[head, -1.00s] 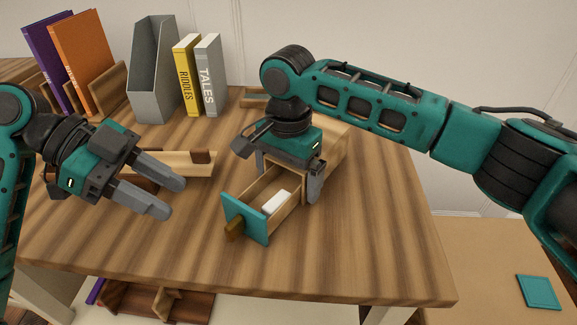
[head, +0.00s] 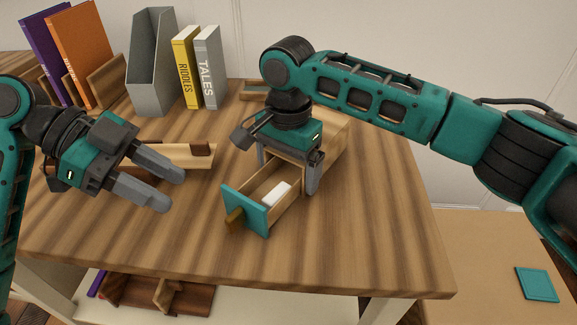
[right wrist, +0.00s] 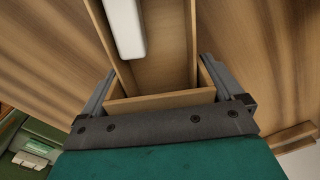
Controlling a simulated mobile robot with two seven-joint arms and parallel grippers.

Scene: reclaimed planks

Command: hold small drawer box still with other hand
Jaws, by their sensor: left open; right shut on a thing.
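The small drawer box (head: 333,135) is pale wood and sits on the plank table. Its drawer (head: 282,205), with a teal front (head: 246,209) and brown knob, is pulled out toward the front; a white block (head: 275,195) lies inside. My right gripper (head: 288,172) points down over the front end of the box, shut on it, one finger on each side. In the right wrist view both fingers flank the wooden box (right wrist: 160,103), and the white block (right wrist: 125,28) shows in the drawer. My left gripper (head: 170,188) is open and empty, left of the drawer and apart from it.
A wooden tray-like piece (head: 190,155) lies behind my left gripper. A grey file holder (head: 152,70), yellow and grey books (head: 207,68), and purple and orange books (head: 78,55) stand at the back left. The table front (head: 330,250) is clear. A teal square (head: 537,284) lies lower right.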

